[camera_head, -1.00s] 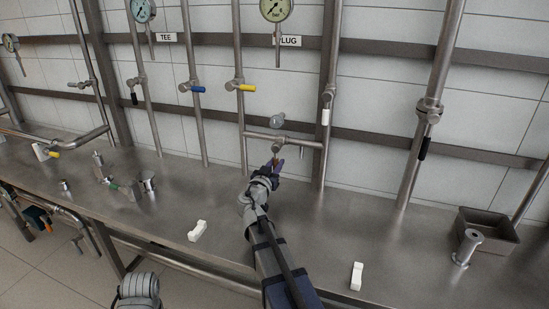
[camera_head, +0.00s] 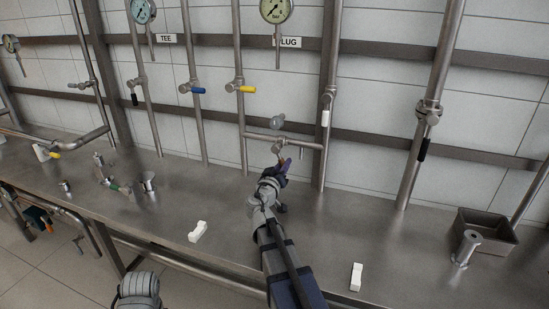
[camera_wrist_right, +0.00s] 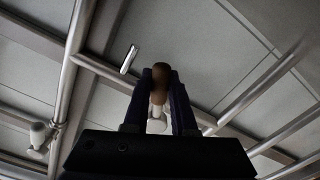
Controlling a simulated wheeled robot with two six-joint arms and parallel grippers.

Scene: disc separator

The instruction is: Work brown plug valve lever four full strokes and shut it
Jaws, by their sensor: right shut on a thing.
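The brown lever (camera_wrist_right: 161,76) of the plug valve shows in the right wrist view, its rounded brown grip between the two dark fingers of my right gripper (camera_wrist_right: 160,92). My right gripper is shut on it. In the head view my right gripper (camera_head: 284,166) is just below and in front of the plug valve (camera_head: 277,148), which sits on a short horizontal pipe under the PLUG label (camera_head: 290,43). In that view the lever is small and mostly covered by the fingers.
Other valves have a yellow lever (camera_head: 246,88), a blue lever (camera_head: 198,90), a white lever (camera_head: 325,118) and a black lever (camera_head: 423,149). White blocks (camera_head: 198,231) and an open dark bin (camera_head: 488,229) stand on the steel bench (camera_head: 330,235). Vertical pipes stand close on both sides of the valve.

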